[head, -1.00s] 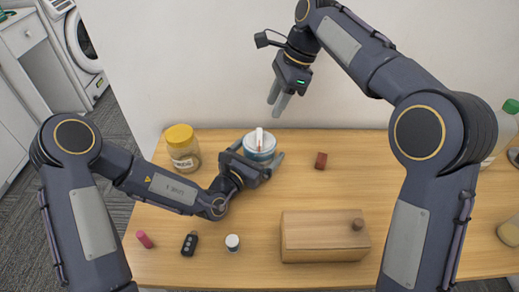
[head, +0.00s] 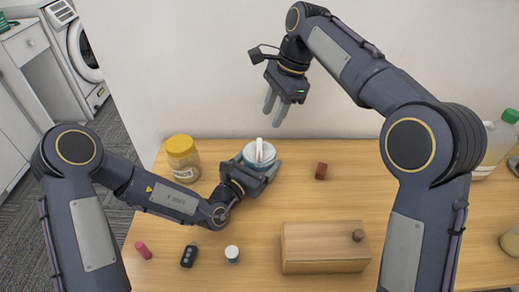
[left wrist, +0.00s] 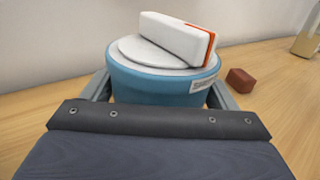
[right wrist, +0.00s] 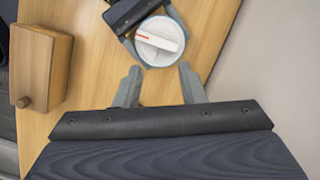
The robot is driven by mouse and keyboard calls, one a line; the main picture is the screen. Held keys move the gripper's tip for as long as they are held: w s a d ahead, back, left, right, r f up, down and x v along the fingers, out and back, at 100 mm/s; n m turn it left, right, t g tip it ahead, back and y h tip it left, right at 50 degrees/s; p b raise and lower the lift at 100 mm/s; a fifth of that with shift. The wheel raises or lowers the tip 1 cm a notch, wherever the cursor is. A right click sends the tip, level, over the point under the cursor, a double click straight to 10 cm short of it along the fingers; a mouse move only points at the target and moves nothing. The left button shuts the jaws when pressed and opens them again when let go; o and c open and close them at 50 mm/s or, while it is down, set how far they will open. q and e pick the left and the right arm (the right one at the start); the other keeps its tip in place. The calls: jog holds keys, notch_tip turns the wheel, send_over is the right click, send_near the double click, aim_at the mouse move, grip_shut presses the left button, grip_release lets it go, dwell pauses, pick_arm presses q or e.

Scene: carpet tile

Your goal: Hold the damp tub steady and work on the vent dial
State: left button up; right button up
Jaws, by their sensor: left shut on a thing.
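The damp tub (head: 250,158) is a blue round tub with a white top, standing on the wooden table near the wall. On its top is the vent dial (head: 260,152), a raised white bar with a red line, also clear in the left wrist view (left wrist: 178,38). My left gripper (head: 259,169) is shut on the tub, a finger on each side of its body. My right gripper (head: 276,108) is open and empty in the air above the tub. In the right wrist view the dial (right wrist: 156,41) lies beyond its spread fingers (right wrist: 160,85).
A yellow-lidded jar (head: 182,160) stands left of the tub, and a small red-brown block (head: 321,171) lies to its right.

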aim_at(259, 146)
jog(key=s+a+r+n+h, duration=0.1)
jog(key=a+r+n+h, duration=0.2)
jog(key=n, duration=1)
jog(key=shift+t, duration=0.3)
jog(key=f, duration=1.2)
jog(key=shift+a+f, duration=0.25)
grip_shut()
